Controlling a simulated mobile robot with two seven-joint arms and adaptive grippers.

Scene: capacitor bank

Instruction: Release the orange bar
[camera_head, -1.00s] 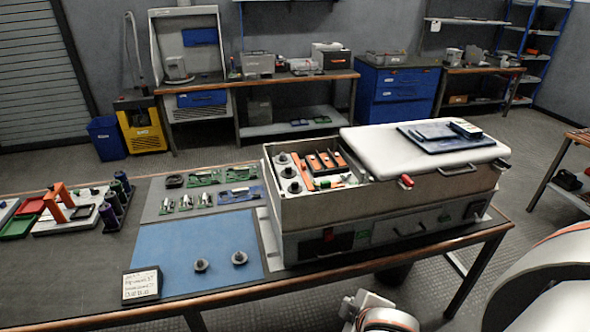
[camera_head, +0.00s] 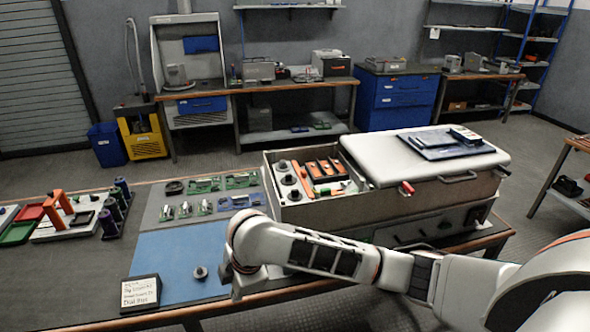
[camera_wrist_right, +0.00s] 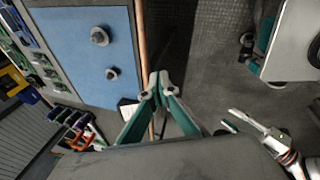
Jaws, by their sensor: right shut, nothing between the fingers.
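An orange bar (camera_head: 303,178) lies inside the open left part of the grey cabinet (camera_head: 330,210), among round dark posts and other orange pieces. My right arm reaches left across the cabinet's front, with its wrist beside the blue mat (camera_head: 165,255). My right gripper (camera_wrist_right: 156,78) is shut and empty in the right wrist view, beside the table's front edge and apart from the orange bar. My left gripper (camera_wrist_right: 231,118) shows small at the right of that view, its fingers apart with nothing seen between them. It is not in the head view.
A white lid (camera_head: 425,158) with a dark blue tray on it covers the cabinet's right part. Two dark knobs stand on the blue mat; one knob (camera_head: 200,272) shows in the head view. A sign (camera_head: 140,291) stands at the mat's front left corner.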

